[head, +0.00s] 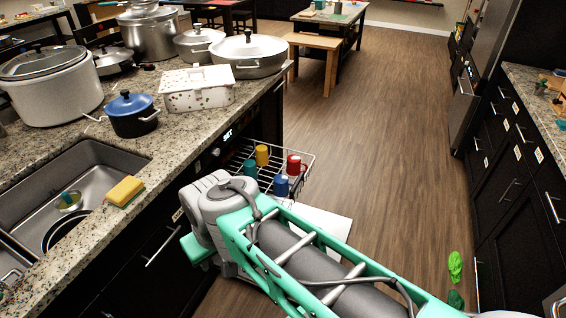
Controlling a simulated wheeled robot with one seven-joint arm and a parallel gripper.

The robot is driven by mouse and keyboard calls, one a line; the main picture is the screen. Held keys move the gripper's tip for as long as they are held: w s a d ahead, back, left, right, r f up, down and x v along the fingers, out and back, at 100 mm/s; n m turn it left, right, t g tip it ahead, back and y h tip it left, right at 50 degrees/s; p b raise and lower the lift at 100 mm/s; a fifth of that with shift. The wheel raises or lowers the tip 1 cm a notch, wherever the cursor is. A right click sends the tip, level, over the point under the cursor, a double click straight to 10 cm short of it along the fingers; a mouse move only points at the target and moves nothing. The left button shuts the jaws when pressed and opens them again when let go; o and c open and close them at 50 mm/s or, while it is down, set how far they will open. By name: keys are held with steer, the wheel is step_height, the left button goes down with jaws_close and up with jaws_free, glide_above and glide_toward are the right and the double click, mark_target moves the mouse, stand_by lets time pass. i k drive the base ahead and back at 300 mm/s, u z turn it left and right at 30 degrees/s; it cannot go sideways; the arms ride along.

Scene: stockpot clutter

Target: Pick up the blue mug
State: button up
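The blue mug (281,187) stands at the near right part of a pulled-out wire dish rack (308,162), low beside the counter. A red mug (294,165) is just behind it to the right. A yellow mug (262,155) and a teal mug (250,168) are to its left and farther back. My arm crosses the lower middle of the head view, and its grey joint is just left of and nearer than the blue mug. My gripper is not visible, so its state and distance from the mug are hidden.
The granite counter (170,135) on the left holds a blue-lidded pot (133,117), a speckled box (197,90), several large pots and a sink (85,175) with a yellow sponge (125,191). A white panel (325,222) lies under the rack. The wood floor (385,130) to the right is mostly clear.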

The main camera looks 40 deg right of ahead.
mark_target(281, 185)
steer(key=z, duration=1.35)
